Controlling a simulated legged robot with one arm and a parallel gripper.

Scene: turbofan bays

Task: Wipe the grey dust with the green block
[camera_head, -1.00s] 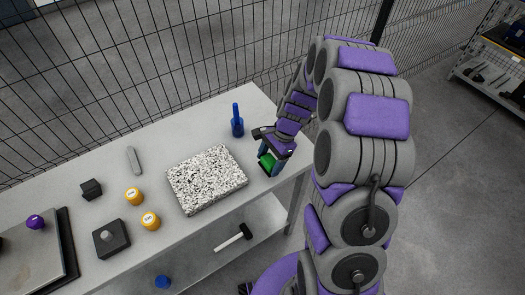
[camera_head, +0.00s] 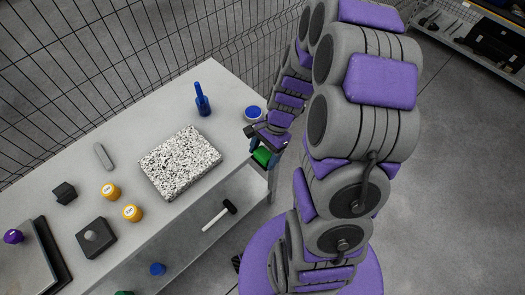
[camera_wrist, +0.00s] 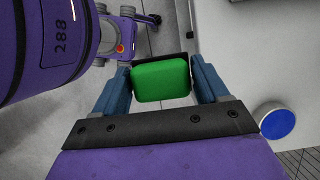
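The green block (camera_head: 262,157) is between the fingers of my gripper (camera_head: 265,150), at the right end of the light grey table (camera_head: 232,120). In the wrist view the green block (camera_wrist: 160,79) sits between the two blue fingers of my gripper (camera_wrist: 161,84), which close on its sides. The gripper is by the table's front right edge, with floor below on one side. Whether the block touches anything cannot be told. I cannot make out a clear patch of grey dust in either view.
A black-and-white speckled slab (camera_head: 179,162) lies mid-table. A blue bottle (camera_head: 203,101) and a blue-topped round container (camera_head: 253,113) stand near the right end. Wire fence stands behind.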

